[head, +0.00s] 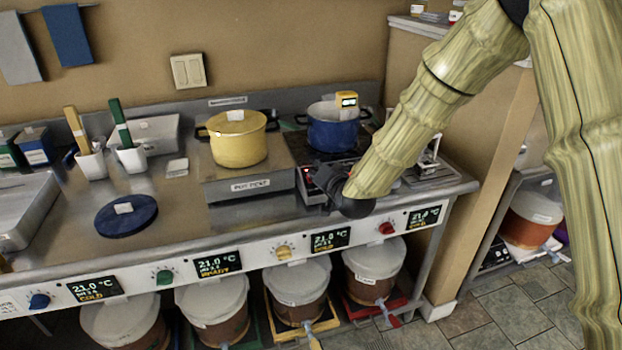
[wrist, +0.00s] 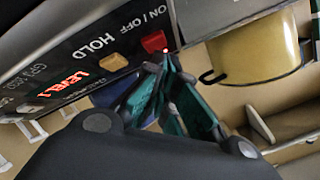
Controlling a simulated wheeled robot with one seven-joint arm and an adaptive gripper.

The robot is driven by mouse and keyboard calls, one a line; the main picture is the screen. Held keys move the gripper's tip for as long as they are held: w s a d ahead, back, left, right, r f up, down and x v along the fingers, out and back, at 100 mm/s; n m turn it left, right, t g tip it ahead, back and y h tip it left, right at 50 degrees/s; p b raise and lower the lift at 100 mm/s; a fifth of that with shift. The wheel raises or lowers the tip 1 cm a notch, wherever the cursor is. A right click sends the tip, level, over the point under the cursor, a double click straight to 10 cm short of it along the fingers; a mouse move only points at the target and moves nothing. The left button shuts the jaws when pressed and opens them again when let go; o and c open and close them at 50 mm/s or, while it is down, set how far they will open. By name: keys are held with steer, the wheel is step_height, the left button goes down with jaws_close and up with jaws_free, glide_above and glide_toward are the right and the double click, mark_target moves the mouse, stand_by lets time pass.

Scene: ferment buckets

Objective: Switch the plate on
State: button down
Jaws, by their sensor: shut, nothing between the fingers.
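The plate (head: 286,140) stands on the steel counter with a blue pot (head: 333,135) on it. Its front panel shows in the wrist view, tilted, with a red button (wrist: 153,41) under the words ON / OFF and an orange button (wrist: 113,62) under HOLD. A display (wrist: 88,83) reads LEVEL 1 in lit red. My gripper (head: 322,182) is in front of the panel and hides much of it in the head view. In the wrist view my gripper (wrist: 165,66) is shut and empty, its green-edged fingertips close to the red button; I cannot tell whether they touch.
A yellow pot (head: 238,143) stands on the pot rest (head: 248,188) just left of the plate. Knobs and screens line the counter's front, with several lidded buckets (head: 373,259) below.

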steer(key=shift+s+d+r, duration=0.1)
steer(key=shift+s+r, duration=0.15)
steer(key=shift+r, duration=0.25)
step_height(320, 180, up, 5)
steer(key=s+p, duration=0.2)
steer(key=p, duration=0.1)
steer(key=shift+s+d+r, duration=0.15)
steer(key=shift+s+d, duration=0.25)
steer(key=shift+d, duration=0.05)
stand_by(0.5)
